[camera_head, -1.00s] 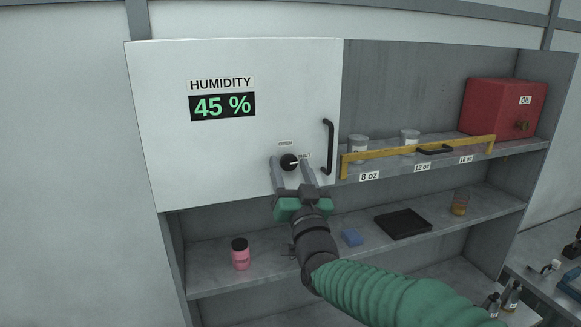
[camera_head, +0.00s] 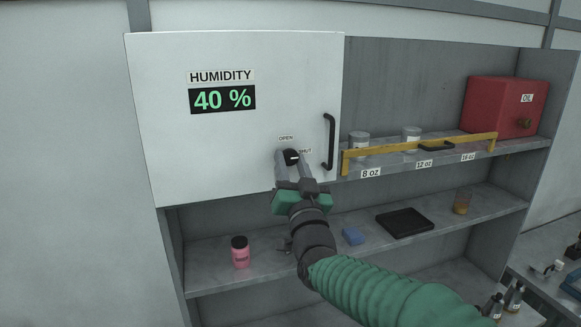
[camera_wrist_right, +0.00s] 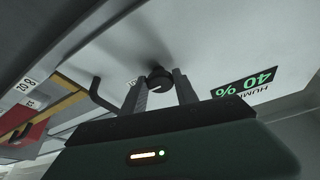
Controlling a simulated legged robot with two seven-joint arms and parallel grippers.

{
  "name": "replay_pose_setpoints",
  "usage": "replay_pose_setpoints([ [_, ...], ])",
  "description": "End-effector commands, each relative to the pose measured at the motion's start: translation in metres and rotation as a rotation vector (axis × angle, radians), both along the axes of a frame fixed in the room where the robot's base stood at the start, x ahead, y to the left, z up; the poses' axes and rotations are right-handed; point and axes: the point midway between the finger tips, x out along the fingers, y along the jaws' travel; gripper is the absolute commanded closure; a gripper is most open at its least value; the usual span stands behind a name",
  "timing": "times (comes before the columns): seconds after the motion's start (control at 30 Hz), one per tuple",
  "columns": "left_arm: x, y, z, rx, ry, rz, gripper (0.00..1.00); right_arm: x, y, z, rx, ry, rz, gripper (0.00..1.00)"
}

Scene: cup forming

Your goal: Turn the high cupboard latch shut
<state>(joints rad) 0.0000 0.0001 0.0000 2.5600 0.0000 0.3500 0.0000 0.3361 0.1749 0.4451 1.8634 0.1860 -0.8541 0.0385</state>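The latch is a small dark round knob (camera_head: 291,156) on the white cupboard door (camera_head: 240,140), with an OPEN label above it and a SHUT label to its right. A pale mark shows on the knob, but its direction is hard to tell. My right gripper (camera_head: 292,163) reaches up from below with a finger on each side of the knob, seemingly closed on it. In the right wrist view the knob (camera_wrist_right: 158,77) sits between the fingertips (camera_wrist_right: 160,80). The fingers partly hide the knob in the head view. My left gripper is not in view.
A black door handle (camera_head: 329,142) stands out just right of the knob. A yellow rail (camera_head: 420,149) runs along the upper shelf, with jars behind it and a red oil box (camera_head: 505,107).

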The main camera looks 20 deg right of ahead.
Motion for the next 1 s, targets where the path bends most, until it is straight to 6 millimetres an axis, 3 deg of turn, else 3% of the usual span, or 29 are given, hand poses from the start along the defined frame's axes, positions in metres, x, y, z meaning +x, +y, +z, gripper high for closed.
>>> replay_pose_setpoints([
  [0.03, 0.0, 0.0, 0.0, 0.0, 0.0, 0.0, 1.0, 0.0, 0.0, 0.0, 0.001, 0.0, 0.0, 0.58],
  [0.17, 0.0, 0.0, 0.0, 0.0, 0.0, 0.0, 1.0, 0.0, 0.0, 0.0, 0.0, 0.0, 0.0, 0.43],
  [0.43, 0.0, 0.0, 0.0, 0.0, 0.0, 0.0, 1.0, 0.0, 0.0, -0.001, 0.0, 0.0, 0.0, 0.43],
  [0.57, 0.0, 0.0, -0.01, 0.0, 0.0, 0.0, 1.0, -0.011, 0.001, -0.008, -0.003, 0.0, 0.0, 0.43],
  [0.67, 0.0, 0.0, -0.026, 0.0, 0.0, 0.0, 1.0, -0.031, 0.003, -0.019, -0.003, -0.002, -0.001, 0.43],
  [1.0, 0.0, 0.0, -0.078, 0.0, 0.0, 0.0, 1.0, -0.124, 0.01, -0.056, -0.003, -0.003, 0.0, 0.43],
])
